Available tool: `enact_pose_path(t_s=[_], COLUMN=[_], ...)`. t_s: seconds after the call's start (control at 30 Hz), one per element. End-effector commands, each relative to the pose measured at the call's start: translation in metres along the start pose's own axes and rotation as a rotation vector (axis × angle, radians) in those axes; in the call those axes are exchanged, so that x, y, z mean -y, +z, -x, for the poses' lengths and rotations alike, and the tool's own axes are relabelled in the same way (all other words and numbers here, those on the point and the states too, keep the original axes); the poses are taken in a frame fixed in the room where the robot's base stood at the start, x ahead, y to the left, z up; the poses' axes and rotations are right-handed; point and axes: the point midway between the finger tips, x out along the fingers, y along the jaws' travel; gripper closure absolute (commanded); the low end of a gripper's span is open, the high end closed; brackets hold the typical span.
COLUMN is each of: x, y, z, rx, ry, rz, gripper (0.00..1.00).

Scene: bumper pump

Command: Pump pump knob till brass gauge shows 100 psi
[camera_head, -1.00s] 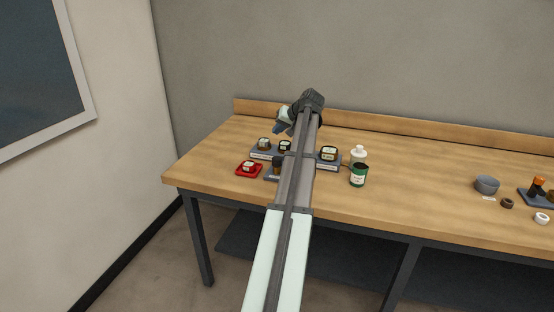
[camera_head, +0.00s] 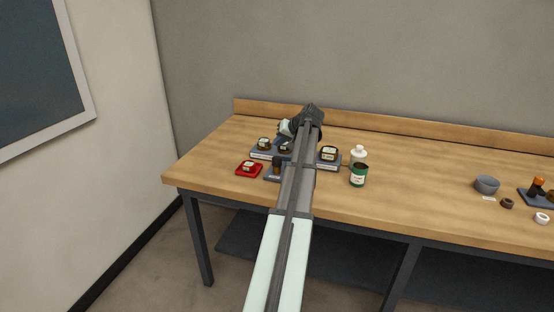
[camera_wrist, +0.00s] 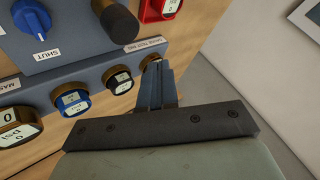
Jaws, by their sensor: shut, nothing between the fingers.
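The dark pump knob (camera_wrist: 118,22), a black cylinder on a brass collar, stands on a blue-grey plate at the top of the wrist view. In the head view it shows partly beside my arm (camera_head: 276,163). Several brass-rimmed gauges line the rig's bar: one with a black side (camera_wrist: 118,80), one with a blue side (camera_wrist: 72,102), and a larger psi one (camera_wrist: 18,125). Their needles are not readable. My gripper (camera_wrist: 160,72) is shut and empty, over the bar's end by a partly hidden brass piece, apart from the pump knob.
A blue valve knob (camera_wrist: 32,18) labelled SHUT sits on the plate. A red gauge (camera_wrist: 160,8) stands on a red tray (camera_head: 239,170). A green can (camera_head: 358,176) and a white bottle (camera_head: 359,152) stand right of the rig. The table's left back is clear.

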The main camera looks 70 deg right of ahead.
Motion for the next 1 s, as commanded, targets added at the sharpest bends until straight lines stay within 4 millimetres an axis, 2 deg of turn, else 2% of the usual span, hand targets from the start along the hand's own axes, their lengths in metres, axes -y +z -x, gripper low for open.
enact_pose_path(t_s=[0.4,1.0], x=[-0.017,-0.019], y=[0.018,0.019], z=[-0.024,-0.026], rx=[0.001,0.0], ry=[0.0,0.0], rz=[-0.001,0.0], gripper=[1.0,1.0])
